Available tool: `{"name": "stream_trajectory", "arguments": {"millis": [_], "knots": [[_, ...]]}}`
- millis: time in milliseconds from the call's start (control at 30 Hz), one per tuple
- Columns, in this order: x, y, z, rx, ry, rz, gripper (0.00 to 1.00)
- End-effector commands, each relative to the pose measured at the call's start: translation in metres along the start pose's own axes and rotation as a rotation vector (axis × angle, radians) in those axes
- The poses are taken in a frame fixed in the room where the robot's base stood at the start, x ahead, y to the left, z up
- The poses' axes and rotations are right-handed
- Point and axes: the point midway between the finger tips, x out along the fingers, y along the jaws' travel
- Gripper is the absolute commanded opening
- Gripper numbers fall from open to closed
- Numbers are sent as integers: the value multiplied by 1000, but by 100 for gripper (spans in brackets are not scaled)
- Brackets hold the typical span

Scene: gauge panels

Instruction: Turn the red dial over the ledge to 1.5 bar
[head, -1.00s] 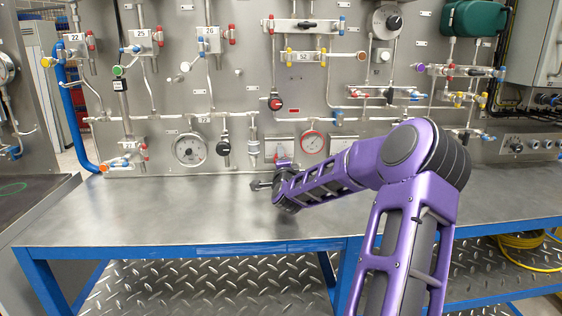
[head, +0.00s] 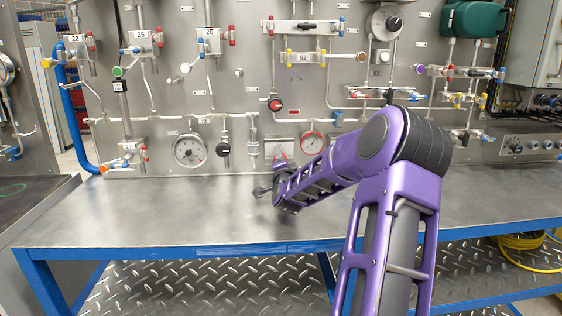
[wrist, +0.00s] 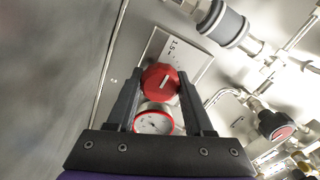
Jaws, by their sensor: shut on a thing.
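The red dial (wrist: 161,80) is a faceted knob with a white line on its face, in the middle of the wrist view. My gripper (wrist: 160,84) has one dark finger on each side of the dial and is shut on it. The white line runs nearly up and down in that picture. Behind the dial is a pale plate (wrist: 191,60) with a marking that looks like 1.5.
A round gauge with a red rim (head: 312,143) is right of the dial's plate; a red-rimmed gauge face (wrist: 154,123) also shows between my fingers. A larger gauge (head: 189,150) and a black-handled valve (head: 223,149) are to the left. The ledge is clear of loose objects.

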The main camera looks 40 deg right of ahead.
Motion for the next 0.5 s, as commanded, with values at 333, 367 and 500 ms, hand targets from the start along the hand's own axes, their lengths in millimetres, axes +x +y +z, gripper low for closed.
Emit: {"name": "stream_trajectory", "arguments": {"millis": [333,367,500], "knots": [[0,0,0,1,0,0,80],[0,0,0,1,0,0,80],[-1,0,0,1,0,0,80]]}}
